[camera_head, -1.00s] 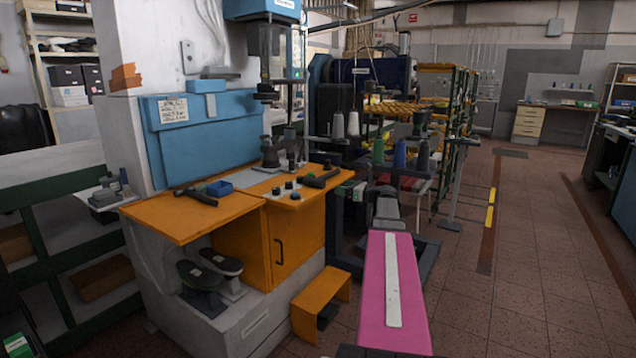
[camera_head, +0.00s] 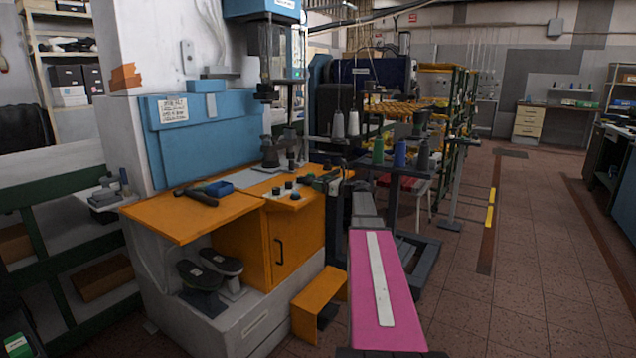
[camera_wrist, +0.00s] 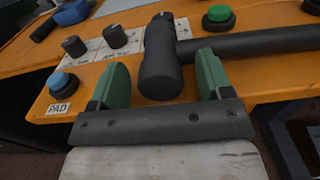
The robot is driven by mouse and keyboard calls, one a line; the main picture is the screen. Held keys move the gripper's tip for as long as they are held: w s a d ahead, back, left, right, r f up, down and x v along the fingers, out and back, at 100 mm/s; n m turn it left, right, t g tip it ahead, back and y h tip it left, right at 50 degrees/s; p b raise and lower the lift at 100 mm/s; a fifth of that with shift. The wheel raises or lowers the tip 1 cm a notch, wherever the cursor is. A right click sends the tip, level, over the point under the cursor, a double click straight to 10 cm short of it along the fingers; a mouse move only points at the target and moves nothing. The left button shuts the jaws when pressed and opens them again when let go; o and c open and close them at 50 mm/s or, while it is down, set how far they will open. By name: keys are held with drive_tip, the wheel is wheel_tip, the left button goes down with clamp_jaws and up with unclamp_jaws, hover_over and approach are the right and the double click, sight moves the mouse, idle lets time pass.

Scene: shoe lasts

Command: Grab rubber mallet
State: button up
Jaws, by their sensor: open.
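The black rubber mallet (camera_wrist: 161,62) lies on the orange worktop in the wrist view. Its thick head points toward me and its handle (camera_wrist: 262,42) runs off to the right. My gripper (camera_wrist: 163,66) is open, with one green finger on each side of the mallet head. I cannot tell whether the fingers touch it. In the head view my gripper (camera_head: 336,184) is at the right end of the orange worktop, and it and my arm partly hide the mallet there.
Black knobs (camera_wrist: 115,36), a blue button (camera_wrist: 62,84) and a green button (camera_wrist: 218,17) stand close to the mallet. Spools (camera_head: 400,154) stand on the right.

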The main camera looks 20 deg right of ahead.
drive_tip(key=c, duration=1.2)
drive_tip(key=shift+r, duration=0.1)
